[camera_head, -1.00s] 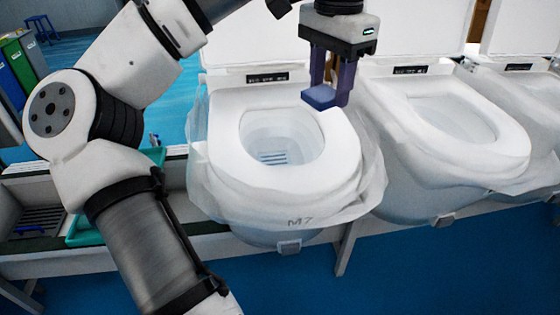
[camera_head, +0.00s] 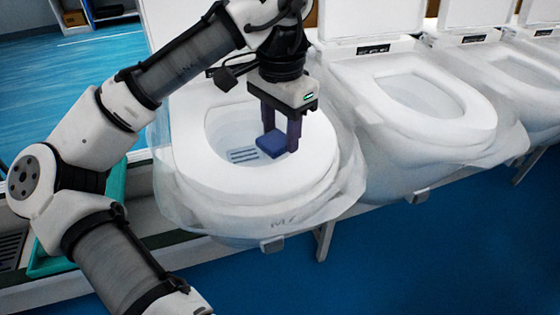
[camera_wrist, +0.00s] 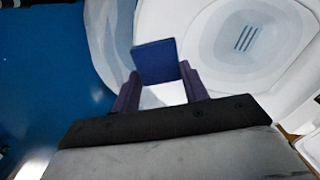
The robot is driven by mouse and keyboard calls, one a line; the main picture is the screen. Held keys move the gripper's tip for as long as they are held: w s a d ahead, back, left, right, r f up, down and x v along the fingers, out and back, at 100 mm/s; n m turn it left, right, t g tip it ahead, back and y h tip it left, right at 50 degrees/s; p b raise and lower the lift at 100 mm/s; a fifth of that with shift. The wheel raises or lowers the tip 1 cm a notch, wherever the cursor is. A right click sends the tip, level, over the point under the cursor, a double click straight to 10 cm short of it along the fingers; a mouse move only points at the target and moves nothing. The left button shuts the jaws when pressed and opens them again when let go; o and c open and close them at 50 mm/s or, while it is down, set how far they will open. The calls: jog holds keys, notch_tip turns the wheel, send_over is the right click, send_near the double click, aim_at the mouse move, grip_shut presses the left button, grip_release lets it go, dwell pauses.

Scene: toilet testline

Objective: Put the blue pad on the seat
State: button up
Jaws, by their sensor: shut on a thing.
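My gripper (camera_head: 281,138) is shut on the blue pad (camera_head: 270,145), a small dark blue block held between its two purple fingers. In the head view the pad shows in front of the right part of the bowl opening of the nearest toilet, by the inner edge of its white seat (camera_head: 215,173). In the wrist view the pad (camera_wrist: 156,62) sits between the fingertips, with the white seat (camera_wrist: 190,30) behind it and the bowl to its right. The pad looks held above the seat; the exact gap cannot be told.
A second toilet (camera_head: 450,120) stands close on the right, with more beyond it. Raised lids stand behind the seats. Clear plastic film wraps the toilets. A teal tray (camera_head: 50,262) lies at the left. Blue floor (camera_head: 420,260) is open in front.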

aim_at(280, 175)
jog(key=shift+f, duration=3.9)
jog(key=shift+f, duration=0.2)
jog(key=o, duration=1)
jog(key=shift+c, duration=0.2)
jog(key=shift+r, duration=0.15)
notch_tip(280, 175, up, 12)
jog(key=shift+r, duration=0.1)
